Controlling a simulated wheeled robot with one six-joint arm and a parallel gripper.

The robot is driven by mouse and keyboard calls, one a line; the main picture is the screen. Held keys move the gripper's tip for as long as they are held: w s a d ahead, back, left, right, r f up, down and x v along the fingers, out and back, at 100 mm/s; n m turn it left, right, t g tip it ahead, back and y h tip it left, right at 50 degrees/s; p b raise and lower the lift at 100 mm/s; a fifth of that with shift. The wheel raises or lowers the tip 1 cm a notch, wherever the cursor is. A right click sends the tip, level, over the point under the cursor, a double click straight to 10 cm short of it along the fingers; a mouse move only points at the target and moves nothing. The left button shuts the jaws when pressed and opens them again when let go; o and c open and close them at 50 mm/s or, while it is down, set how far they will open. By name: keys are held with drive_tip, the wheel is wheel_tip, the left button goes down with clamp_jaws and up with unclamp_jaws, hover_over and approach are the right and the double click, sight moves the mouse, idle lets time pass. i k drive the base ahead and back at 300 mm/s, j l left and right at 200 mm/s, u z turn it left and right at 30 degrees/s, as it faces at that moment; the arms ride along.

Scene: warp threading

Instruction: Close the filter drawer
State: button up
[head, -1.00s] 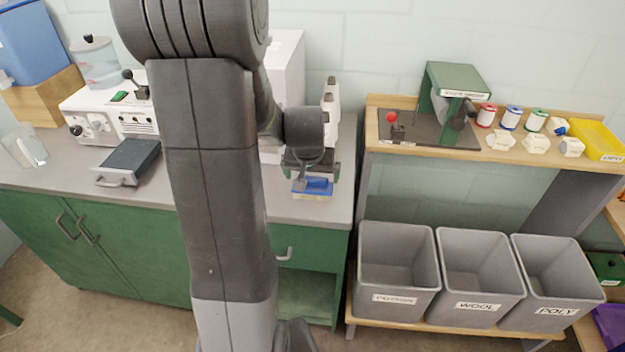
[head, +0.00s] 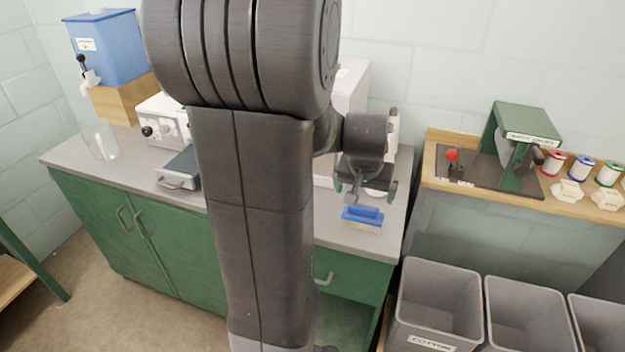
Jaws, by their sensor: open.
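The filter drawer (head: 180,170) is a dark grey box with a pale front and a bar handle (head: 172,183). It sticks out towards the counter's front edge from the white machine (head: 163,121). My arm hides the right part of the machine and of the drawer. My gripper (head: 365,190) is open, far to the right of the drawer, near the counter's right end and pointing down. It is apart from the drawer handle.
A blue brush (head: 362,217) lies just in front of and below my gripper. A glass beaker (head: 100,142) stands left of the drawer, and a blue tank (head: 105,48) on a wooden block (head: 125,100) is behind. Grey bins (head: 440,300) stand at the right.

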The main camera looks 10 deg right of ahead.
sight(182, 171)
drive_tip(key=i+j+u, duration=0.1)
drive_tip(key=u, duration=0.3)
drive_tip(key=i+u, duration=0.35)
drive_tip(key=k+j, duration=0.05)
drive_tip(key=k, duration=0.05)
